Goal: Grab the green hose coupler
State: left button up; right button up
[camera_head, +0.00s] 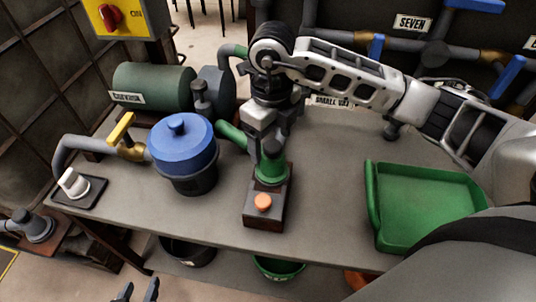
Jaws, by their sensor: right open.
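A green coupler-like ring (271,174) sits on a small dark block (263,215) near the middle of the bench. My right gripper (268,146) points down directly above and around the top of this green piece. It is open, its fingers are partly hidden, and I cannot tell whether they touch the piece. A green bent hose end (231,134) shows just left of this gripper. My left gripper (137,293) is at the bottom edge, low in front of the bench, with its two dark fingertips apart and nothing visible between them.
An orange button (263,202) is on the block's front. A blue-lidded vat (182,147) and a yellow-handled valve (121,128) stand left. A green tray (428,206) lies right. A dark green tank (153,87) stands behind. Bare bench lies between block and tray.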

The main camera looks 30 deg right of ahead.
aim_at(272, 154)
jog(key=shift+w+d+f+p, duration=0.15)
jog(key=shift+w+f+p, duration=0.05)
jog(key=shift+f, duration=1.35)
jog(key=shift+w+d+f+p, duration=0.1)
jog(key=shift+w+f+p, duration=0.05)
jog(key=shift+f, duration=1.4)
jog(key=c, duration=1.1)
